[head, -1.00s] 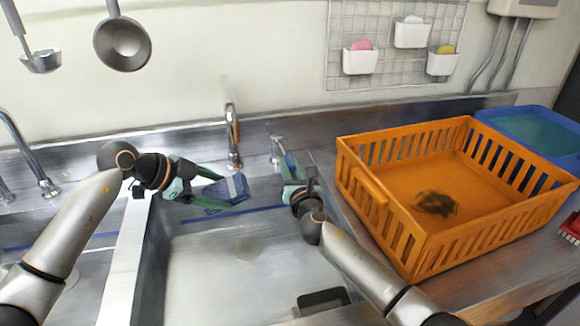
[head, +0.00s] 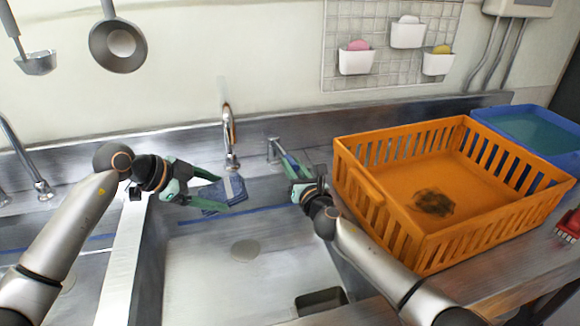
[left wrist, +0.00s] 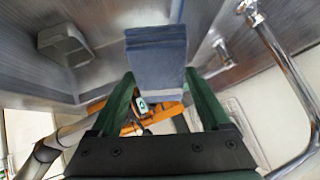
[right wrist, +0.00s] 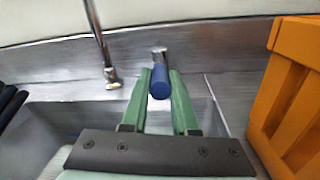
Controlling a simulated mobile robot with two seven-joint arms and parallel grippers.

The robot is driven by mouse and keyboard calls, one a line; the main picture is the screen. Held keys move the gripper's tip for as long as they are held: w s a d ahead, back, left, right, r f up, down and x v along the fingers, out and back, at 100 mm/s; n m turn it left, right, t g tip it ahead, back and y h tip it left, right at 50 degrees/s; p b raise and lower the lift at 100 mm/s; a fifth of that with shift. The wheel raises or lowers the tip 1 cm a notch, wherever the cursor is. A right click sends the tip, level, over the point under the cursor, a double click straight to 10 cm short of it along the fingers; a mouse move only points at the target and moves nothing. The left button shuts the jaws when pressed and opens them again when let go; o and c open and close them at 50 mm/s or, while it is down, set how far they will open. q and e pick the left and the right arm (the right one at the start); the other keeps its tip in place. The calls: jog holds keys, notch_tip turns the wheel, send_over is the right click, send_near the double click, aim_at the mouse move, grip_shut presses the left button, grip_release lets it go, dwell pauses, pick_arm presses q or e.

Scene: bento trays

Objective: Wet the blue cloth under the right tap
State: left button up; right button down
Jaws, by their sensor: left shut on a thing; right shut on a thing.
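The folded blue cloth (head: 236,188) is held by my left gripper (head: 218,192) just below the right tap (head: 229,135). A pale stripe shows across it. In the left wrist view the cloth (left wrist: 156,58) sticks out past the two green fingers. My right gripper (head: 296,166) is beside the small metal fitting (head: 272,149) right of the tap. In the right wrist view its fingers are shut on a blue round handle (right wrist: 160,82) at that fitting. I cannot make out any water running from the tap.
The steel sink basin (head: 200,262) below is empty, with a drain and a dark box (head: 320,301) at its front. An orange crate (head: 388,225) stands on the right counter, with a blue tub (head: 500,112) behind it. Another tap (head: 22,150) is at the left.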

jog(key=c, duration=0.7)
grip_release()
jog(key=shift+s, duration=0.15)
jog(key=v, duration=1.1)
jog(key=shift+s+d, duration=0.1)
jog(key=shift+s, duration=0.3)
